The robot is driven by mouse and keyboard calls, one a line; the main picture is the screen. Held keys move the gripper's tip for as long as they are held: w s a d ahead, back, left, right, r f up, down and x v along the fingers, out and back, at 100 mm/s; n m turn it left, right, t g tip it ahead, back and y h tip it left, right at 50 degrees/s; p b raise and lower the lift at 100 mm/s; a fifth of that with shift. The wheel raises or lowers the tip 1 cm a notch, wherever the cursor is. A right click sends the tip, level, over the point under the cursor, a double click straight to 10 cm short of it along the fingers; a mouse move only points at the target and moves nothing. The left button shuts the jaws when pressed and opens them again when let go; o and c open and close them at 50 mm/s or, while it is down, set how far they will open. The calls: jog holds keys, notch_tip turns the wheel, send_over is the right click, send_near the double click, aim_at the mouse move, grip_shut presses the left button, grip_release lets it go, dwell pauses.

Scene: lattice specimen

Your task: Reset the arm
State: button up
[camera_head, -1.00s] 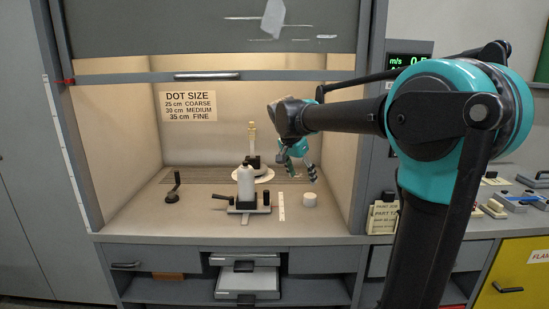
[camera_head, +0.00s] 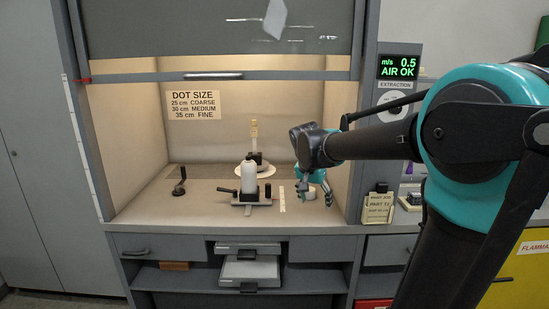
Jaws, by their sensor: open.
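My arm reaches in from the right, and my gripper (camera_head: 316,200) hangs at its end inside the front right of the fume hood. The gripper is open, with its fingers pointing down. In the picture the fingers overlap a small white cylinder (camera_head: 310,194) on the hood floor. I cannot tell whether they touch it or are apart from it. Nothing is seen held.
A white bottle (camera_head: 249,176) stands with a dark-knobbed fixture (camera_head: 266,195) left of my gripper. A dark crank (camera_head: 179,182) stands further left. The hood sash (camera_head: 210,40) hangs above. The hood's right wall (camera_head: 347,150) is close to my gripper.

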jog(key=s+d+f+n+y, duration=0.1)
jog(key=s+d+f+n, duration=0.2)
jog(key=s+f, duration=0.6)
jog(key=s+d+f+n+t+y, duration=0.1)
jog(key=s+d+f+n, duration=0.1)
jog(key=s+f, duration=0.7)
jog(key=shift+s+d+f+n, duration=0.15)
jog(key=shift+s+d+n, duration=0.25)
jog(key=shift+s+n, duration=0.7)
jog(key=shift+o, duration=0.5)
jog(key=shift+s, duration=0.1)
